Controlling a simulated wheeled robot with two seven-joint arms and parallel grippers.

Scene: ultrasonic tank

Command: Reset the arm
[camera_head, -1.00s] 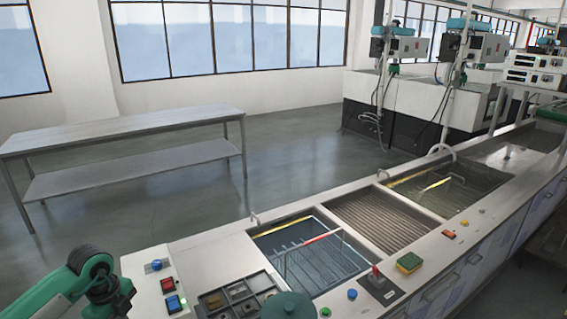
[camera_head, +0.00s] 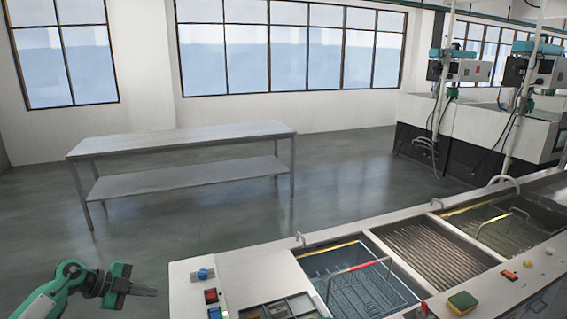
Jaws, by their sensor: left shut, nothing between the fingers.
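My left gripper (camera_head: 143,291) comes in at the bottom left on a green and black arm. It is shut and empty, its fingers pointing right, and it hangs over the floor just left of the counter's control panel. My right gripper is out of view. The ultrasonic tank (camera_head: 358,281) is set in the counter at the lower right.
Blue (camera_head: 204,274) and red (camera_head: 211,295) buttons are on the counter's left end. A ribbed drain section (camera_head: 425,248) and a second tank (camera_head: 505,226) lie to the right, with a yellow-green sponge (camera_head: 462,302) in front. A steel table (camera_head: 180,142) stands behind open floor.

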